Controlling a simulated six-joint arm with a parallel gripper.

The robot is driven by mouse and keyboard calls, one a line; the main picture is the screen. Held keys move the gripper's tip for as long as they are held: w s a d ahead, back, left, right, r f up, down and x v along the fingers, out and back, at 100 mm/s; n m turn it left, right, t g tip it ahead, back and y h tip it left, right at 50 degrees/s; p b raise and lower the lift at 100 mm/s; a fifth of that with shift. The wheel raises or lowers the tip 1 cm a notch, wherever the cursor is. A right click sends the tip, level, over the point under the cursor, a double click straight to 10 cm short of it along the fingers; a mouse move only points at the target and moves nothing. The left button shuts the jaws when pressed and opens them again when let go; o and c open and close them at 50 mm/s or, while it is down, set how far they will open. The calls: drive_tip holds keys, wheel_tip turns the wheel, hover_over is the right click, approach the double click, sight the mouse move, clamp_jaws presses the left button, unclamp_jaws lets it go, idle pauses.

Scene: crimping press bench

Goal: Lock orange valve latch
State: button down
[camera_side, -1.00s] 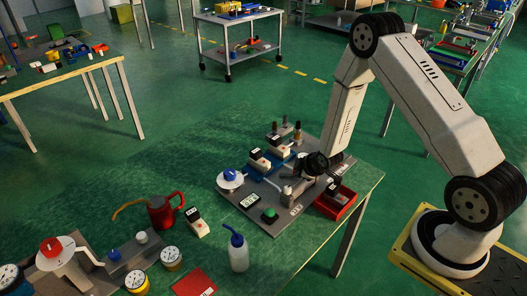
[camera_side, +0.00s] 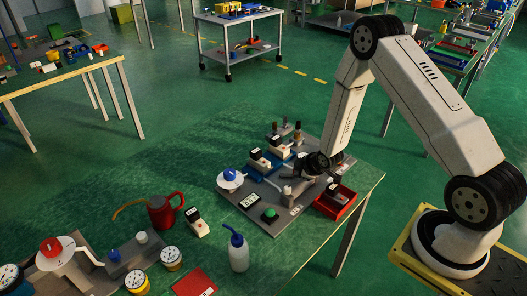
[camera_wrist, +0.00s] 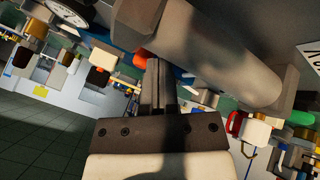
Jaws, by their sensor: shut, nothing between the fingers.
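A small orange part (camera_wrist: 143,56), perhaps the valve latch, shows in the wrist view just beyond my fingertips. Most of it is hidden behind a thick grey cylinder and the fingers, so I cannot tell whether they touch it or how the latch is set. My gripper (camera_wrist: 157,72) is shut and empty, its fingers together beside the grey cylinder (camera_wrist: 215,50). In the side view my gripper (camera_side: 292,174) is low over the grey board (camera_side: 252,211). The orange part cannot be made out there.
A blue-topped knob (camera_side: 230,176), a green button (camera_side: 270,214) and a red bin (camera_side: 335,203) stand around my gripper. A white squeeze bottle (camera_side: 238,252) and a red oil can (camera_side: 162,211) stand left on the green bench. A dial gauge (camera_wrist: 68,12) shows in the wrist view.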

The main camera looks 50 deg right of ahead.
drive_tip(key=shift+w+d+n+y, duration=0.1)
drive_tip(key=shift+d+n+y, duration=0.3)
drive_tip(key=shift+n, duration=0.1)
drive_tip(key=shift+w+d+n+y, duration=0.15)
drive_tip(key=shift+d+n+y, duration=0.25)
drive_tip(key=shift+n, duration=0.3)
drive_tip(key=shift+w+d, duration=0.85)
drive_tip(key=shift+d, duration=0.2)
drive_tip(key=shift+a, duration=0.2)
drive_tip(key=shift+s+a, duration=0.15)
drive_tip(key=shift+a, duration=0.5)
drive_tip(key=shift+s+r, duration=0.1)
drive_tip(key=s+d+r, duration=0.3)
drive_tip(key=s+r, duration=0.2)
drive_tip(key=r, duration=0.2)
drive_tip(key=shift+r, duration=0.4)
